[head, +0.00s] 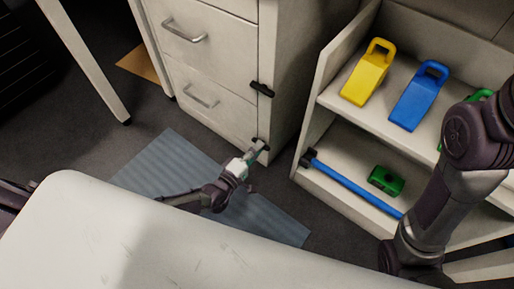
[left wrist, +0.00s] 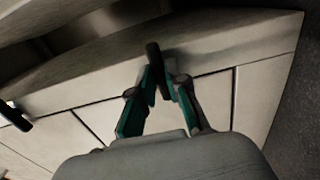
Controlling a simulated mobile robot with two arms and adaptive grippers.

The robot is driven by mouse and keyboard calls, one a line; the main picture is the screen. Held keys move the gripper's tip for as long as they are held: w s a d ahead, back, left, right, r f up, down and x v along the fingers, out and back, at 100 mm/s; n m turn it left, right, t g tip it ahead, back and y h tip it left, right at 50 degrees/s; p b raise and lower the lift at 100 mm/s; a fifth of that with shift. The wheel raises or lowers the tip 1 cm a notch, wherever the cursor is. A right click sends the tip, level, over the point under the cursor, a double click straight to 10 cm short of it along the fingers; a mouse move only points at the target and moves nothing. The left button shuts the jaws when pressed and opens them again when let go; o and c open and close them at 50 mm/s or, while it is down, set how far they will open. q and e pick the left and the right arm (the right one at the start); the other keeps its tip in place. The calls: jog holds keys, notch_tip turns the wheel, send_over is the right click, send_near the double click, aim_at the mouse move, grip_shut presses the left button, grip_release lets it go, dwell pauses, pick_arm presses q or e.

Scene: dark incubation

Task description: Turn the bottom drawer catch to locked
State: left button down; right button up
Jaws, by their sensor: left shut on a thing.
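The white drawer cabinet (head: 225,75) stands at the upper middle of the head view. Its bottom drawer (head: 205,98) looks closed. The bottom drawer catch (head: 261,142) is a small dark bar low on the cabinet's right front edge, partly hidden by my gripper. My left gripper (head: 256,153) is at this catch. In the left wrist view its teal fingers (left wrist: 159,88) are closed around the dark catch (left wrist: 153,57), which runs roughly up and down there. A second dark catch (head: 262,89) sits higher on the same edge, lying across it. My right gripper is out of view.
A white shelf (head: 330,70) stands right of the cabinet, holding a yellow holder (head: 366,78), a blue holder (head: 418,100), a green block (head: 386,181) and a blue bar (head: 355,186). A blue-grey mat (head: 160,165) lies on the floor. A white surface (head: 180,235) fills the front.

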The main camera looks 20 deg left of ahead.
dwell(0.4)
pick_arm(q)
jog(key=c, duration=1.2)
grip_release()
jog(key=shift+o, duration=0.2)
jog(key=v, duration=1.2)
